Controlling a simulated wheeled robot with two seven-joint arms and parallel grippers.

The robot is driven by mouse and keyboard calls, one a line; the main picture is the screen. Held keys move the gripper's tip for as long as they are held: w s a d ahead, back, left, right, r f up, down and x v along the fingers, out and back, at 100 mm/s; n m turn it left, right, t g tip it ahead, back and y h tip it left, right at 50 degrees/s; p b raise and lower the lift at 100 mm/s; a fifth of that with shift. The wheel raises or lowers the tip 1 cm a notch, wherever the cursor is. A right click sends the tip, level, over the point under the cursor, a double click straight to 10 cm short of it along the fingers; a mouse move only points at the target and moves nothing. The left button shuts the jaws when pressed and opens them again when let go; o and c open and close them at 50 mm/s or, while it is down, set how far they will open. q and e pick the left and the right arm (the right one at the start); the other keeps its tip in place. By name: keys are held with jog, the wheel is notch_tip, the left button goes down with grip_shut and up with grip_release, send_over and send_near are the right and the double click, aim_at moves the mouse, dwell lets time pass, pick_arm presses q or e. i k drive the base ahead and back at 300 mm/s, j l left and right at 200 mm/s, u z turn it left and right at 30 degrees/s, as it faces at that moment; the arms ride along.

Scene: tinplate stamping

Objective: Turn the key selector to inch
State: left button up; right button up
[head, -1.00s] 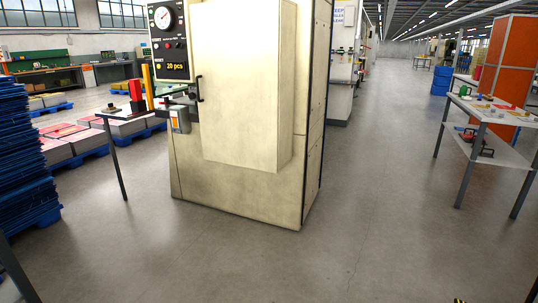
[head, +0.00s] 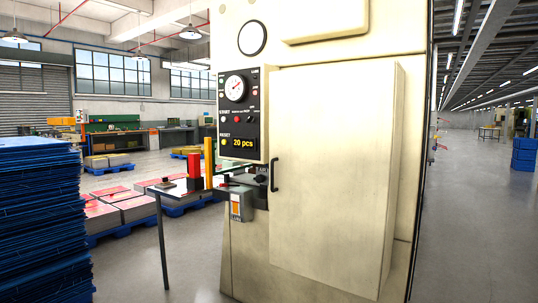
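The cream stamping press (head: 335,165) stands in the middle of the head view. Its black control panel (head: 243,112) is on the left part of its front. The panel carries a round white gauge (head: 235,88), a few small knobs and buttons, and a yellow display (head: 243,142) reading 20 pcs. A red button (head: 237,119) shows in the middle row. The key selector is too small to pick out for certain among the small controls, and its setting cannot be read. Neither of my grippers is in view.
A small table (head: 170,190) with red and yellow blocks stands left of the press. A grey box (head: 238,206) is on the press below the panel. Blue stacked sheets (head: 40,220) fill the left edge. Clear floor (head: 475,220) lies to the right.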

aim_at(251, 119)
jog(key=i+j, duration=0.2)
jog(key=j, duration=0.15)
jog(key=i+j+z, duration=0.1)
jog(key=j, duration=0.25)
jog(key=i+j, duration=0.25)
jog(key=j, duration=0.15)
